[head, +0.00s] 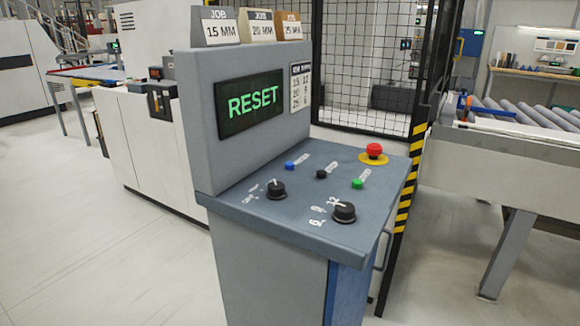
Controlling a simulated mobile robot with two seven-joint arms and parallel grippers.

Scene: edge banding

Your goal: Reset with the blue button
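The blue button (290,166) is a small round cap on the sloped top of the grey control console (250,215). It sits left of a black button (321,174) and a green button (357,183), each with a small white label beside it. The console's display (250,103) reads RESET in green letters. Neither of my grippers is in the head view, and nothing covers the blue button.
A red mushroom button (374,151) on a yellow ring and two black knobs (275,189) (344,212) share the panel. Job cards (222,27) stand on top. A mesh fence (360,65) stands behind, and a roller conveyor (525,112) is at right. Floor at left is clear.

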